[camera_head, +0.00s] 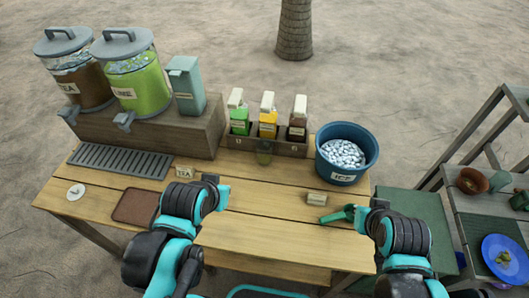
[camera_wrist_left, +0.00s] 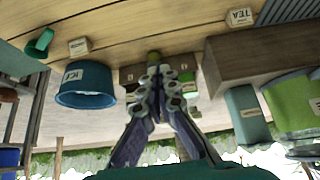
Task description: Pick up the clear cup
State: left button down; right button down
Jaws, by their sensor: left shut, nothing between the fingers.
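The clear cup (camera_head: 264,155) is small and see-through with a greenish tint. It stands on the table just in front of the bottle rack. It also shows as a greenish shape (camera_wrist_left: 154,56) just beyond my fingertips in the left wrist view. My left gripper (camera_head: 218,188) is left of the cup and nearer the front of the table, apart from it. Its fingers meet, shut and empty, in the left wrist view (camera_wrist_left: 160,70). My right gripper (camera_head: 358,216) is at the table's right side, by a green scoop (camera_head: 335,216); its fingers are too small to judge.
A rack (camera_head: 290,145) with several bottles stands behind the cup. A blue ice bucket (camera_head: 343,172) is to its right. A wooden stand (camera_head: 190,135) with two drink dispensers is at left. A TEA sign (camera_head: 184,172) and another small sign (camera_head: 317,199) stand on the table.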

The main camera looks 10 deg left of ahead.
dwell(0.3)
pick_arm(q)
jog(key=c, duration=1.4)
grip_release()
jog(key=shift+w+r, duration=0.15)
jog(key=shift+w, duration=0.1)
jog(key=o, duration=0.6)
jog(key=w, duration=0.3)
jog(key=shift+w+d+r+m, duration=0.2)
jog(key=shift+r+m, duration=0.1)
jog(key=shift+r, duration=0.1)
jog(key=shift+c, duration=0.2)
jog(key=m+g+h+b, duration=0.2)
jog(key=m+g, duration=0.1)
jog(key=m, duration=0.1)
send_over(264, 152)
jog(key=s+a, duration=0.3)
notch_tip(264, 152, down, 11)
jog(key=shift+m, duration=0.5)
jog(key=b+x, duration=0.1)
jog(key=x, duration=0.3)
jog(key=b+x, duration=0.1)
jog(key=x, duration=0.4)
jog(key=w+b+x, duration=0.1)
jog(key=x, duration=0.3)
jog(key=shift+w+d+f, duration=0.1)
jog(key=shift+w+f, duration=0.1)
jog(key=shift+s+r, duration=0.1)
jog(key=shift+r, duration=0.05)
jog(key=shift+c, duration=0.3)
